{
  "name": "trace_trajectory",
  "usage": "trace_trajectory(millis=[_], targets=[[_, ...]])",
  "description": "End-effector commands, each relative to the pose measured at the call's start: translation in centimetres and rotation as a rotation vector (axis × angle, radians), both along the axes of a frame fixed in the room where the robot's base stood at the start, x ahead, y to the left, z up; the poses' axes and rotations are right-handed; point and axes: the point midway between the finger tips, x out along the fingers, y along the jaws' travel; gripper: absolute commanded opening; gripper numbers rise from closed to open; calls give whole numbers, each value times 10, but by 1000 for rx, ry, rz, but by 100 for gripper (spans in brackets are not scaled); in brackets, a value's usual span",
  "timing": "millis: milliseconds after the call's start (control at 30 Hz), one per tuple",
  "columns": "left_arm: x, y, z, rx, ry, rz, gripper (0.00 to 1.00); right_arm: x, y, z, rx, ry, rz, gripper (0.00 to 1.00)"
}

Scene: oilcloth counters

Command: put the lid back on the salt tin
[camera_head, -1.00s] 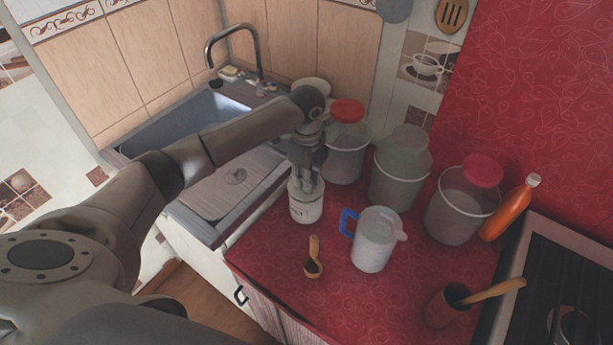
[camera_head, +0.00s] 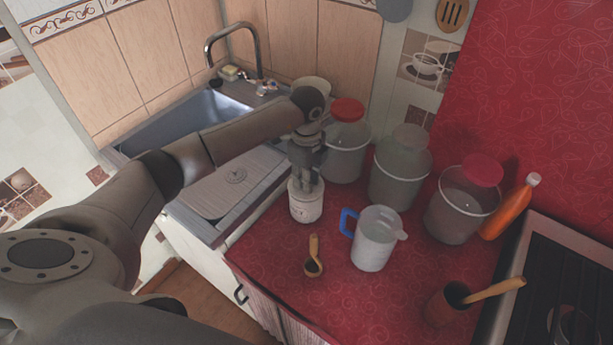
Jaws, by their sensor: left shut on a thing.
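The salt tin (camera_head: 306,207) is a small white can with dark lettering. It stands upright on the red counter near the sink's right edge. My left gripper (camera_head: 307,184) points straight down at the top of the tin. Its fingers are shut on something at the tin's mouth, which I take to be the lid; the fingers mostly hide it. I cannot tell whether the lid is seated on the rim. My right gripper is not in view.
Several lidded buckets (camera_head: 398,181) line the back. An orange bottle (camera_head: 509,212), a brown pot (camera_head: 446,306) and a stove (camera_head: 560,285) are right. The sink (camera_head: 185,130) is left.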

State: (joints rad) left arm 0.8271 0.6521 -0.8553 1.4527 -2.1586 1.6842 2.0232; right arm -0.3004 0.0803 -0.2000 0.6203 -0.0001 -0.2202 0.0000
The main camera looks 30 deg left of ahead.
Motion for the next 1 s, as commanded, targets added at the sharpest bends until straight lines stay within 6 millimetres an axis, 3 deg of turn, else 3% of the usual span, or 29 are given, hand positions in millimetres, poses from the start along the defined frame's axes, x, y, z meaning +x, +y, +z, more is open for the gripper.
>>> trace_trajectory(millis=[300,333,500,733,900,1000], targets=[[0,0,0,0,-1,0,0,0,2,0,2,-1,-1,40],[0,0,0,0,-1,0,22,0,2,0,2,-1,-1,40],[0,0,0,0,-1,0,43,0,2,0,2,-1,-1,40],[0,0,0,0,-1,0,44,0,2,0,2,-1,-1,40],[0,0,0,0,0,0,65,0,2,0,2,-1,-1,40],[0,0,0,0,0,0,66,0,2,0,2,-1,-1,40]])
